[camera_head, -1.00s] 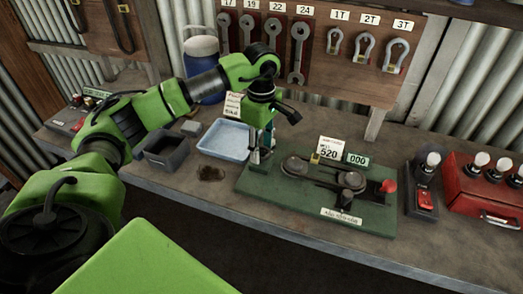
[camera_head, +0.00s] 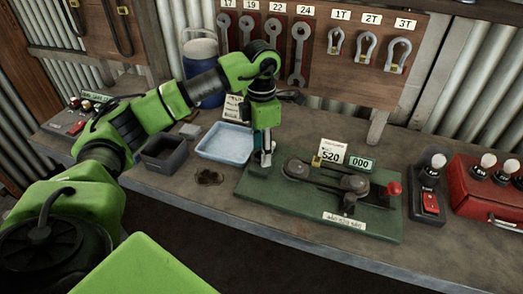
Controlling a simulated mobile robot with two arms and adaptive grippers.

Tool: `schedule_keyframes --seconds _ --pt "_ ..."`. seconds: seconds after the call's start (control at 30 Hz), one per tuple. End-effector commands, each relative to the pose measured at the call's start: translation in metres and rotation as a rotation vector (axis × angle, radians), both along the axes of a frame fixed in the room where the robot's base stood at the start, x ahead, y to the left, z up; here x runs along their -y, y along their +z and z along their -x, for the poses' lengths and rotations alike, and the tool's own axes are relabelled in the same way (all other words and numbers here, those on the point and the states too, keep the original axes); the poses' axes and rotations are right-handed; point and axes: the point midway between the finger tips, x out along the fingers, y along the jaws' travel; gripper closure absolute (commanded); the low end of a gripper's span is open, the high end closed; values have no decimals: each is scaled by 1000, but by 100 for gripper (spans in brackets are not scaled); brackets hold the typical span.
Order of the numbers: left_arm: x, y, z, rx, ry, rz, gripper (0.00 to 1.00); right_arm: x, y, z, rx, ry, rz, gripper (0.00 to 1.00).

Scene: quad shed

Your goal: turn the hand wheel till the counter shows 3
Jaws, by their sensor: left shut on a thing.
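The green board (camera_head: 283,205) on the bench carries two dark round discs, the left one (camera_head: 296,169) and the right one (camera_head: 354,184), joined by dark bars or a band. A red knob (camera_head: 394,188) stands at its right end. The counter (camera_head: 361,163) behind the board appears to read 000. My left gripper (camera_head: 265,160) points down at the board's left end, shut on a small part there. The fingers mostly hide that part, so I cannot clearly tell whether it belongs to the hand wheel. My right gripper is not in view.
A card marked 520 (camera_head: 332,152) stands beside the counter. A blue tray (camera_head: 225,143) and a dark bin (camera_head: 163,152) lie left of the board. Spanners and shackles hang behind.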

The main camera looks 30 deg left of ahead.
Motion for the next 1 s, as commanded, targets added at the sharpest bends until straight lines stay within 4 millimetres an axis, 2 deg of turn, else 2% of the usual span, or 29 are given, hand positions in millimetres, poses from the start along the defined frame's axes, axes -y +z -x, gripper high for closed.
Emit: schedule_keyframes --seconds 0.33,0.9,0.93,0.97,1.0 --pt "0 0 0 -1 148 -1 82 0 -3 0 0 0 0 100" --pt "0 0 0 1 176 -1 82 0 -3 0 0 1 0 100" --pt "0 0 0 1 176 -1 53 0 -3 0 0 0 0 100" --pt "0 0 0 1 176 -1 45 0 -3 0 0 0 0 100" --pt "0 0 0 1 176 -1 44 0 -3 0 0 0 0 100"
